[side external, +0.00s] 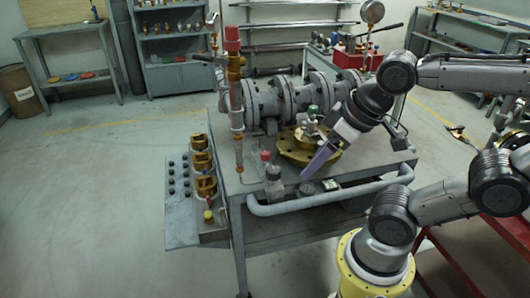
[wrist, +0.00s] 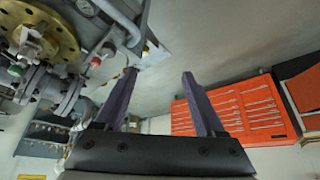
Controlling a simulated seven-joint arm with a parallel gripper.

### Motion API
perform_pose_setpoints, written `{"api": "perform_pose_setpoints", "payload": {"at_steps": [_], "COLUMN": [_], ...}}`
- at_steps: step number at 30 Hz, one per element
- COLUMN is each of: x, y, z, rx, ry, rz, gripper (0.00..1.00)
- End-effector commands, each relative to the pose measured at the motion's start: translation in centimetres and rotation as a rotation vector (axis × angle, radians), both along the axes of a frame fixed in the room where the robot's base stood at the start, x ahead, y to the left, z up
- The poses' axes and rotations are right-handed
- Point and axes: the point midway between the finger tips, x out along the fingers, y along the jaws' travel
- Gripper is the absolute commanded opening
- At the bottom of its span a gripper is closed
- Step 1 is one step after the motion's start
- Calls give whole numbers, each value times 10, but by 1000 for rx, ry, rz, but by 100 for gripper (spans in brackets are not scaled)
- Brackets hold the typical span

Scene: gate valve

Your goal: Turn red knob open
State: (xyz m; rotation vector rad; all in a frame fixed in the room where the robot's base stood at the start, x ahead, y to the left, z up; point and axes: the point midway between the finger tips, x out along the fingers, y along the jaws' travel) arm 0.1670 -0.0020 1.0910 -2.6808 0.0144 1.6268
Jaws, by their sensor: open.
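A small red knob (side external: 265,155) tops a grey valve fitting near the front edge of the workbench, left of my gripper. A larger red cap (side external: 232,40) tops the tall brass-and-grey pipe at the bench's left. I cannot tell which one the task means. My gripper (side external: 317,163) points down and left over the bench, in front of the brass flange (side external: 293,156), apart from both red parts. In the wrist view, the purple fingers (wrist: 157,76) are spread with nothing between them. A small red part (wrist: 96,62) shows left of them there; I cannot tell which it is.
Grey flanged pipework (side external: 270,104) runs along the back of the bench. A grey rail (side external: 330,197) rims its front. A panel with buttons and brass valves (side external: 183,195) hangs at the left. An orange tool cabinet (wrist: 240,108) shows in the wrist view. Open floor lies left.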

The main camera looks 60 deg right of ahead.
Motion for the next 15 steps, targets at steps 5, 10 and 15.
{"api": "perform_pose_setpoints", "payload": {"at_steps": [5,10,15], "x": [25,68,114], "y": [-16,-44,-80], "z": [-3,-5,-13], "rx": [11,43,89], "ry": [97,202,288], "rz": [-94,-238,-404], "gripper": [72,72,72]}}
